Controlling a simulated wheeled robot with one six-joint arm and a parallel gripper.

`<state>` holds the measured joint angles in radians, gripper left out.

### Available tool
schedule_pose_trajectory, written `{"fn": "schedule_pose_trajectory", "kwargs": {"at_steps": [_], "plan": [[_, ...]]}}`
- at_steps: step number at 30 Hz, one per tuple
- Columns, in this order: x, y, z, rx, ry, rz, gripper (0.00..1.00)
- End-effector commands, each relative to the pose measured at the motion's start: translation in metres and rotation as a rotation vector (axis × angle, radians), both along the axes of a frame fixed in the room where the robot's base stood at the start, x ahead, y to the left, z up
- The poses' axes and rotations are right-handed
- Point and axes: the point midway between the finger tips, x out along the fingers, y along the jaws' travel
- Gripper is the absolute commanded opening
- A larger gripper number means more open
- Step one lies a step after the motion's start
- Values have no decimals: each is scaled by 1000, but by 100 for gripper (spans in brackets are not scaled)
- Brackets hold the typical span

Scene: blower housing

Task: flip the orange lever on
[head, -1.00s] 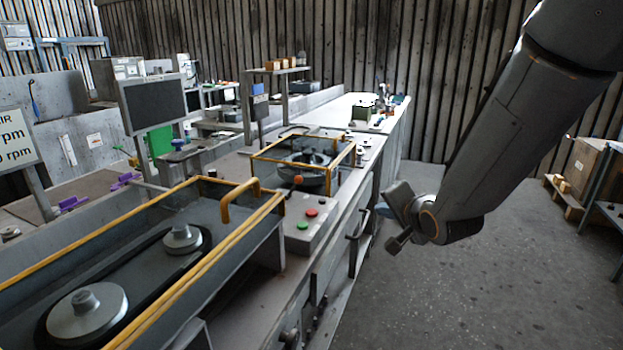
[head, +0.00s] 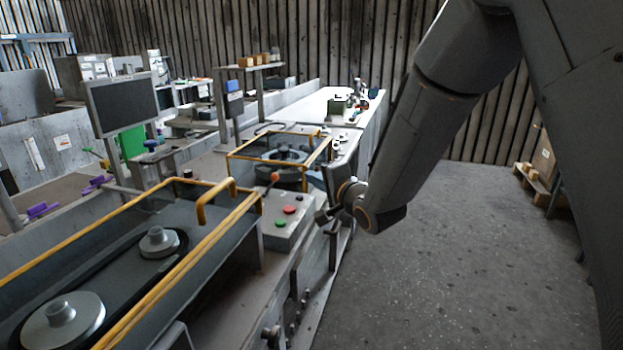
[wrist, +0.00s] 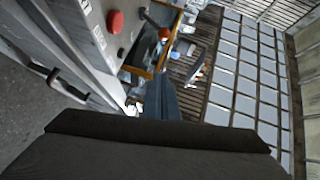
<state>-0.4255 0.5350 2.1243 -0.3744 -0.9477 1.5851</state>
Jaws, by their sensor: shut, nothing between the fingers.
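The orange lever (head: 275,177) shows as a small orange knob at the far end of the grey control box (head: 290,230), beyond the red and green buttons. Its stem is too small to read clearly. In the wrist view the orange knob (wrist: 164,33) appears above the fingers, near the yellow-edged guard. My gripper (head: 322,213) is to the right of the control box, apart from the lever, partly hidden by my own wrist. In the wrist view its blue-grey fingers (wrist: 163,97) are together and hold nothing.
A red button (head: 289,209) and a green button (head: 281,223) sit on the box. A yellow-framed clear guard (head: 240,213) with a yellow handle stands to the left, another guard (head: 265,146) behind. Dark drawer handles line the bench front.

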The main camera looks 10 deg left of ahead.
Motion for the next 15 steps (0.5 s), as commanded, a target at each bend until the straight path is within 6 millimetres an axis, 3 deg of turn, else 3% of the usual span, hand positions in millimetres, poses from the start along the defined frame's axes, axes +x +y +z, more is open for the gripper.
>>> {"fn": "schedule_pose_trajectory", "kwargs": {"at_steps": [10, 15], "plan": [[50, 45, -11, -1, 1, 0, 0], [38, 66, -15, -1, 2, 0, 0]]}}
